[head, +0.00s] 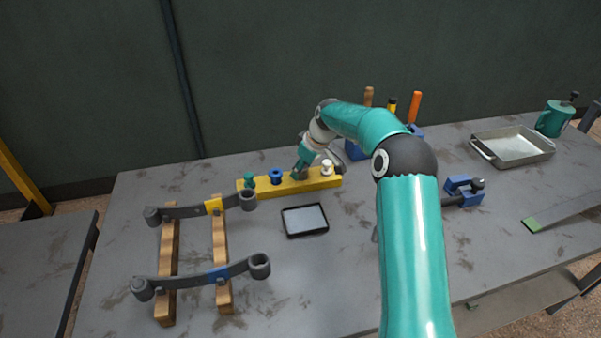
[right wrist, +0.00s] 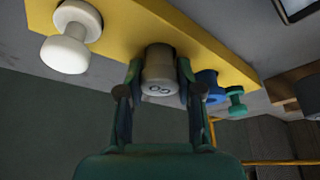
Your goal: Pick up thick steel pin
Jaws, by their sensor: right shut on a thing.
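My right gripper (head: 301,172) is over the yellow rack (head: 265,187) at the middle of the table. In the right wrist view the right gripper (right wrist: 159,85) is shut on a thick grey steel pin (right wrist: 161,72), one finger on each side of it. The pin's end bears a dark mark. The pin still meets the yellow rack (right wrist: 130,15); I cannot tell whether it has lifted at all. In the head view the gripper hides the pin. My left gripper is not in view.
A white pin (head: 327,167), a blue pin (head: 275,176) and a green pin (head: 249,180) stand in the rack beside the held one. A tablet (head: 305,220) lies in front. Leaf springs (head: 190,275) rest on wooden bars at left. A metal tray (head: 513,147) is at right.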

